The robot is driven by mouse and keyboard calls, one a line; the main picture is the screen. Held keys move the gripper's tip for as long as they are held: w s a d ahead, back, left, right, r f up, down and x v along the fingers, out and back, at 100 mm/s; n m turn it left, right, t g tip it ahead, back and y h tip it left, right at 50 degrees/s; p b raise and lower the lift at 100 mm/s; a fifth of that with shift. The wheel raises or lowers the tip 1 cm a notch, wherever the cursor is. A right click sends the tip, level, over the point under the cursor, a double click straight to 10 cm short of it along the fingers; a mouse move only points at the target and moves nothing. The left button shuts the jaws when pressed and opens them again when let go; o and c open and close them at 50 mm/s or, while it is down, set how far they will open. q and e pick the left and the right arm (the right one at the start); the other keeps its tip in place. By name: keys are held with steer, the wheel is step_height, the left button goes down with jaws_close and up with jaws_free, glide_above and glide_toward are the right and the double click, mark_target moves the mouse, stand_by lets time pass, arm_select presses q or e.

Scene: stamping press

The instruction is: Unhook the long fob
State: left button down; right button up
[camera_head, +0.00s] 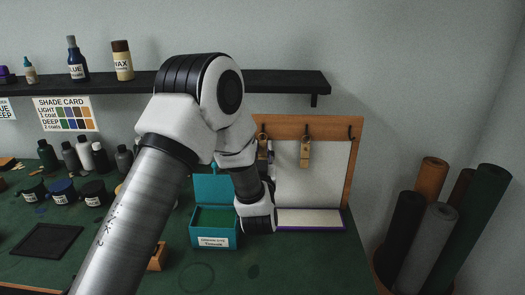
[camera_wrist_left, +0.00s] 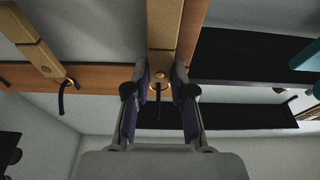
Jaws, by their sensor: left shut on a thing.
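A long tan fob (camera_wrist_left: 165,25) hangs by a brass ring (camera_wrist_left: 160,88) at the left hook of the wooden hook board (camera_head: 335,122). My left gripper (camera_wrist_left: 160,78) is shut on this fob close to its ring end, with one finger on each side. In the head view my own left arm hides most of the gripper and the held fob. The ring still appears to be at the dark hook. A second, shorter-looking tan fob (camera_head: 304,155) hangs on the middle hook, also in the left wrist view (camera_wrist_left: 38,50). My right gripper is not in view.
The right hook (camera_head: 350,133) is bare. A black shelf (camera_head: 285,82) runs above the board. An open teal box (camera_head: 213,241) stands on the green bench below. Tall rolls (camera_head: 440,215) stand at the right. The bench's front right is mostly clear.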

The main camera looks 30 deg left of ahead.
arm_select(q)
steer(key=shift+s+d, duration=0.1)
steer(key=shift+s+d+r, duration=0.3)
steer(key=shift+s, duration=0.25)
steer(key=shift+s+d+r, duration=0.35)
steer(key=shift+s, duration=0.15)
steer(key=shift+s+d+r, duration=0.3)
steer(key=shift+s, duration=0.25)
steer(key=shift+s, duration=0.1)
steer(key=shift+s+d+r, duration=0.2)
steer(key=shift+s+d, duration=0.25)
steer(key=shift+s, duration=0.25)
steer(key=shift+s+d+r, duration=0.15)
steer(key=shift+s+d, duration=0.3)
steer(key=shift+s, duration=0.25)
steer(key=shift+s+d+r, duration=0.2)
steer(key=shift+s+d, duration=0.25)
steer(key=shift+s, duration=0.25)
